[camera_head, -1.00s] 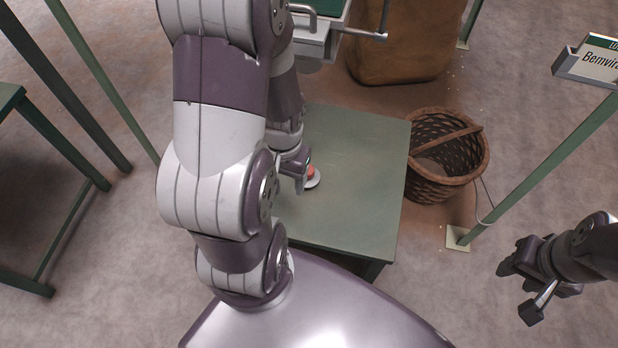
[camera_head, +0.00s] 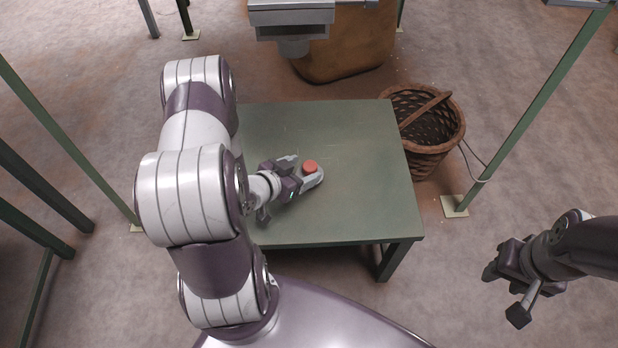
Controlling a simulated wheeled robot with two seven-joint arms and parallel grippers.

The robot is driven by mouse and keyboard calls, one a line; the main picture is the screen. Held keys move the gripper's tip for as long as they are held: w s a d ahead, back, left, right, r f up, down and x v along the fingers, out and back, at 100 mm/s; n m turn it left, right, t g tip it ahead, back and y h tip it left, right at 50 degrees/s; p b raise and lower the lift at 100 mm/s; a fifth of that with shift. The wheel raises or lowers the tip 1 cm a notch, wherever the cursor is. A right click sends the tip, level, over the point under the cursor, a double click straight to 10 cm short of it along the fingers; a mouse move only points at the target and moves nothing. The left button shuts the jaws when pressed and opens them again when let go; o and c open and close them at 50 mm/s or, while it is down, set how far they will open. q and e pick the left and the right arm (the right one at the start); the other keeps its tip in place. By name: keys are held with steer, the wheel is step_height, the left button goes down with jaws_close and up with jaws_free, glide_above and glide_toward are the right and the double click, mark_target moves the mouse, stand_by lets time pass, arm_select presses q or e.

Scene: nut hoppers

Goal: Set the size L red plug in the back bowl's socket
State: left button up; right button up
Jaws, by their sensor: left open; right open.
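A red plug (camera_head: 310,165) is on the green table (camera_head: 350,205), right of the table's middle-left area. My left gripper (camera_head: 306,172) is low over the table, its fingers pointing to the back right. It is open, with the red plug at its fingertips, seemingly between them; I cannot tell whether they touch it. The plug's lower part is hidden by a finger, and no size letter is readable. My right gripper (camera_head: 503,296) is open and empty at the lower right, over the floor. I cannot make out a bowl or socket.
A grey box-like fixture (camera_head: 290,16) hangs at the top, behind the table. A wicker basket (camera_head: 423,128) is right of the table. Green posts (camera_head: 530,105) rise on both sides. The table's right part is clear.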

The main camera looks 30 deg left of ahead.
mark_target(314, 165)
arm_select(q)
steer(key=b+x, duration=0.3)
steer(key=x, duration=0.2)
steer(key=shift+w+f, duration=0.1)
steer(key=shift+f, duration=0.25)
steer(key=shift+w, duration=0.25)
jaws_close()
